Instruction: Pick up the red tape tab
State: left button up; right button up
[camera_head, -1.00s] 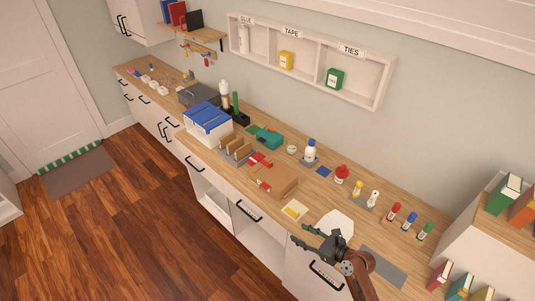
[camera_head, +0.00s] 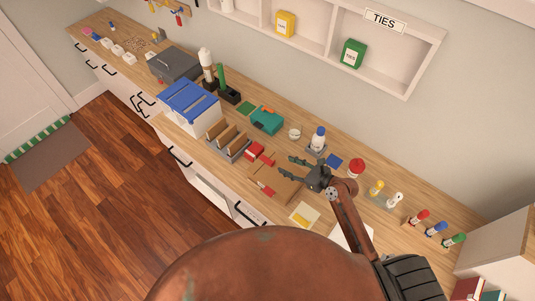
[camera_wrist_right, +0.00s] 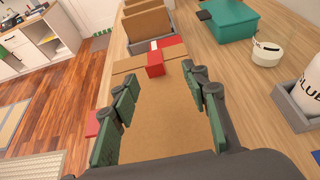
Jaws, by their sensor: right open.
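A small red tab (camera_wrist_right: 155,65) stands up at the far edge of a flat brown cardboard box (camera_wrist_right: 160,115); it shows in the head view (camera_head: 270,161). A second red piece (camera_head: 266,188) is on the box's front side and also shows in the right wrist view (camera_wrist_right: 93,122). I cannot tell for certain which is the red tape tab. My right gripper (camera_head: 293,169) is open and empty above the box. In the right wrist view its fingers (camera_wrist_right: 163,76) spread on either side of the box, with the far red tab ahead between the tips. My left gripper is not in view.
A red block with a white label (camera_head: 253,150) lies just beyond the box, beside a grey rack of brown cards (camera_head: 228,150). A teal case (camera_head: 266,120), white tape roll (camera_head: 294,133) and glue bottle (camera_head: 318,139) stand behind. A yellow-marked card (camera_head: 304,215) lies in front.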

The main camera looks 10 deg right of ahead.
aim_at(274, 163)
jog(key=x, duration=0.3)
jog(key=shift+s+a, duration=0.2)
jog(key=shift+a, duration=0.05)
jog(key=x, duration=0.3)
jog(key=shift+s+a+f+p, duration=0.1)
jog(key=shift+a+f+p, duration=0.15)
jog(key=shift+f+p, duration=0.05)
jog(key=shift+w+a+f, duration=0.15)
jog(key=shift+w+f, duration=0.05)
jog(key=shift+w, duration=0.05)
jog(key=shift+s, duration=0.1)
jog(key=c, duration=0.4)
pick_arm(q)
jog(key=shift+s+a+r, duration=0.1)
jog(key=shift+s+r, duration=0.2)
pick_arm(e)
jog(key=c, duration=0.4)
